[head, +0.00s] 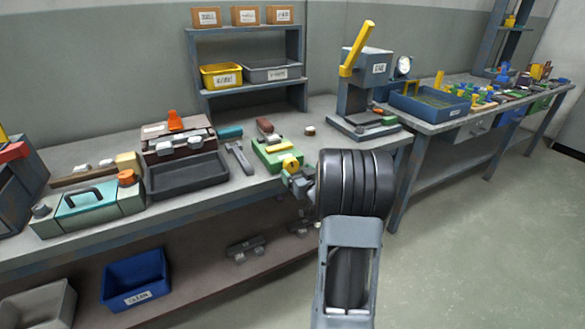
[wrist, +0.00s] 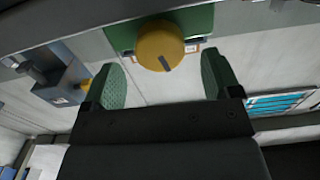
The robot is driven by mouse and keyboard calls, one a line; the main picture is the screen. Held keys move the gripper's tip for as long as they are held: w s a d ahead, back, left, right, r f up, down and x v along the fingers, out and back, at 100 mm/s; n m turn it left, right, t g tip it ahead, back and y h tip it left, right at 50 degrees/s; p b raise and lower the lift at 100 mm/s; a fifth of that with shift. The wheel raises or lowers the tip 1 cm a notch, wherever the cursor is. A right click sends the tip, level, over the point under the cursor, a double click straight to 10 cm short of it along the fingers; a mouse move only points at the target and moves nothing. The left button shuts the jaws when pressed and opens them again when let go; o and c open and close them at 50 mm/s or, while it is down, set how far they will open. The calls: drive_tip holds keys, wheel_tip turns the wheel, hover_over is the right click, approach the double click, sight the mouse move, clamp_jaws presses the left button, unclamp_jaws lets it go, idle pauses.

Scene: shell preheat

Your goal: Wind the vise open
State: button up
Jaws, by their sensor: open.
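The vise (head: 272,152) is a green block on the workbench, with a round yellow knob (head: 290,165) on its near side. In the wrist view the yellow knob (wrist: 165,42), with a dark mark on its face, stands out from the green vise body (wrist: 120,32). My gripper (head: 293,177) is at the bench's front edge, close to the knob. Its two green-padded fingers (wrist: 161,62) are open and empty, spread left and right of the knob in the wrist view. I cannot tell whether the knob lies between them in depth. My arm hides part of the bench edge.
A grey file-like tool (head: 240,158) and a dark tray (head: 187,177) lie left of the vise. A press with a yellow lever (head: 357,50) stands to the right. A shelf (head: 245,32) with bins stands behind. The floor (head: 480,220) at right is clear.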

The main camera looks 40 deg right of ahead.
sight(293, 167)
drive_tip(key=shift+w+d, duration=0.15)
drive_tip(key=shift+w, duration=0.85)
drive_tip(key=shift+w+d, duration=0.15)
drive_tip(key=shift+w, duration=0.8)
drive_tip(key=shift+c, duration=0.3)
drive_tip(key=c, duration=0.9)
drive_tip(key=shift+o, duration=0.2)
drive_tip(key=shift+f+n+b, duration=0.25)
drive_tip(key=shift+n+b, duration=0.25)
drive_tip(key=shift+b, duration=0.45)
drive_tip(key=shift+f+n+b, duration=0.1)
drive_tip(key=shift+n+b, duration=0.4)
drive_tip(key=shift+b, duration=0.35)
drive_tip(key=shift+n+b, duration=0.95)
drive_tip(key=shift+n, duration=0.05)
drive_tip(key=shift+r+n, duration=0.35)
drive_tip(key=shift+n, duration=0.05)
